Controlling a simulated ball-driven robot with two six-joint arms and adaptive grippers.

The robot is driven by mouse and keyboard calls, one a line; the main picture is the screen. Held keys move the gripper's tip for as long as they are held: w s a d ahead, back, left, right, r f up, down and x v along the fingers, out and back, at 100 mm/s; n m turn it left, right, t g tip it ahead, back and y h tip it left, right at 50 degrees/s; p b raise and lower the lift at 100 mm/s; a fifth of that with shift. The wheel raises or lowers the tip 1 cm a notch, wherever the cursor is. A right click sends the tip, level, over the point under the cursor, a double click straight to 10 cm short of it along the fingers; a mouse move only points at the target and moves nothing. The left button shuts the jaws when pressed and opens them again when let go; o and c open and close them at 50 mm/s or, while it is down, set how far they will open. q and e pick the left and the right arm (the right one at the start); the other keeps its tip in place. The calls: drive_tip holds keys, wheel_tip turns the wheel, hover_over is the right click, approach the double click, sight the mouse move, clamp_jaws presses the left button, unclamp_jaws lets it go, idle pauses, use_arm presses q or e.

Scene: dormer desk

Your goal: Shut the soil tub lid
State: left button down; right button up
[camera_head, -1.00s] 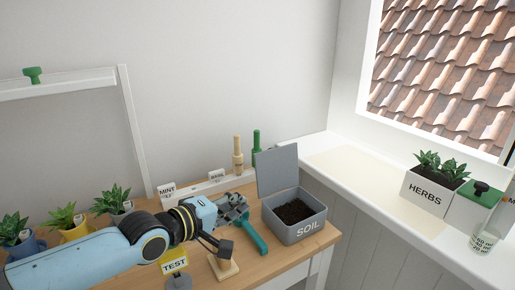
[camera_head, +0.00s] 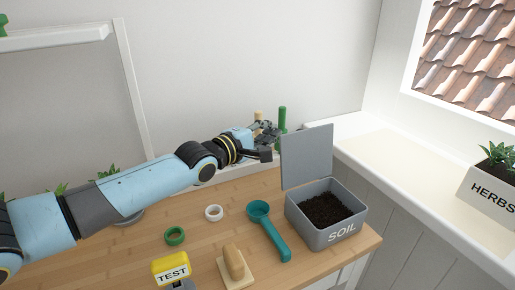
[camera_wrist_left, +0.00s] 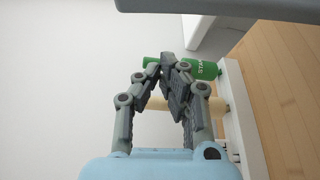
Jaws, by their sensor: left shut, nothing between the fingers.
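The grey soil tub (camera_head: 327,233) stands near the right end of the wooden desk, with dark soil inside. Its flat grey lid (camera_head: 306,158) stands up at the back edge, open and nearly upright. My left gripper (camera_head: 272,131) is shut and empty, raised behind and left of the lid, apart from it as far as I can tell. In the left wrist view the closed fingers (camera_wrist_left: 168,66) point toward a green stamp and a pale wooden peg beyond. A grey edge, perhaps the lid (camera_wrist_left: 220,8), crosses the top of that view. My right gripper is not in view.
A teal scoop (camera_head: 270,232), white ring (camera_head: 214,212), green ring (camera_head: 175,236), wooden brush block (camera_head: 234,264) and yellow TEST sign (camera_head: 171,268) lie left of the tub. Behind the gripper stands a green peg (camera_head: 282,118). The windowsill (camera_head: 400,170) and HERBS planter (camera_head: 486,190) are right.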

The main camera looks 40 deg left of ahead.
sight(304, 154)
use_arm(q)
drive_tip(key=d, duration=0.2)
drive_tip(key=w+d+p, duration=0.1)
drive_tip(key=shift+d+r, duration=0.3)
drive_tip(key=shift+d, duration=0.1)
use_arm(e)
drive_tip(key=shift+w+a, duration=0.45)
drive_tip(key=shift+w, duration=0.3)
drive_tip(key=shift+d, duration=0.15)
